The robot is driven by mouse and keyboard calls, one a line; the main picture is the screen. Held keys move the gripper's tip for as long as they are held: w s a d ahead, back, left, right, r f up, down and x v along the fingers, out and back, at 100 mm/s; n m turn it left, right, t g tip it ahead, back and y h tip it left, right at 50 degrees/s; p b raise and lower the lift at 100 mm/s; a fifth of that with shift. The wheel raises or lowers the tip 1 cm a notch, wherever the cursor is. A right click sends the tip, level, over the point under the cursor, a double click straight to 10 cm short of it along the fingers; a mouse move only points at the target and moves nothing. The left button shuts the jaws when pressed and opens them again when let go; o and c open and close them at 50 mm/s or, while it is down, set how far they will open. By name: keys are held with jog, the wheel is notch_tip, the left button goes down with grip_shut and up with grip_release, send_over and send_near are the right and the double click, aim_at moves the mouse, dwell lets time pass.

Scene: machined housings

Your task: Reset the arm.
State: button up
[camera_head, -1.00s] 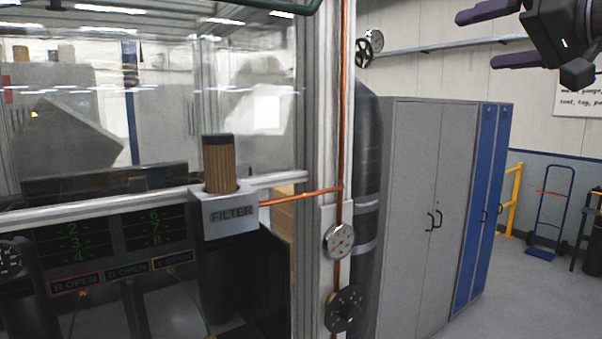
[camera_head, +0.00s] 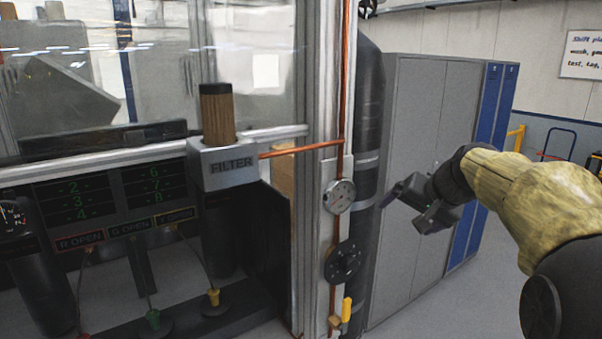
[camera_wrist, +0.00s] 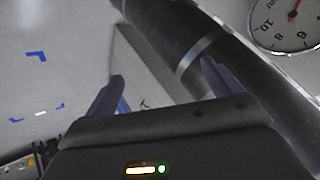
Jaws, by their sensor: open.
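My gripper (camera_head: 404,196) is in the head view, right of the pipe and gauge panel and in front of the grey cabinet. My arm reaches in from the lower right in a yellowish sleeve. In the wrist view my gripper (camera_wrist: 162,72) shows two dark purple fingers spread apart, with nothing between them. A dark banded cylinder and part of the cabinet show beyond the fingers there.
A round gauge (camera_head: 339,196) and a black handwheel (camera_head: 343,262) are close left of my gripper. The dark cylinder (camera_head: 369,130) stands behind them. The grey cabinet (camera_head: 414,130) and blue lockers (camera_head: 492,110) are behind. The filter block (camera_head: 228,164) is further left.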

jog(key=s+a+f+n+g+h, duration=0.1)
jog(key=s+a+f+n+g, duration=0.1)
jog(key=s+f, duration=0.9)
jog(key=s+a+f+n+g+h, duration=0.1)
jog(key=s+a+f+n+g, duration=0.2)
jog(key=s+f, duration=0.8)
notch_tip(320, 180, down, 5)
jog(key=shift+s+a+g+h, duration=0.25)
jog(key=shift+a+g+h, duration=0.05)
jog(key=shift+a, duration=0.85)
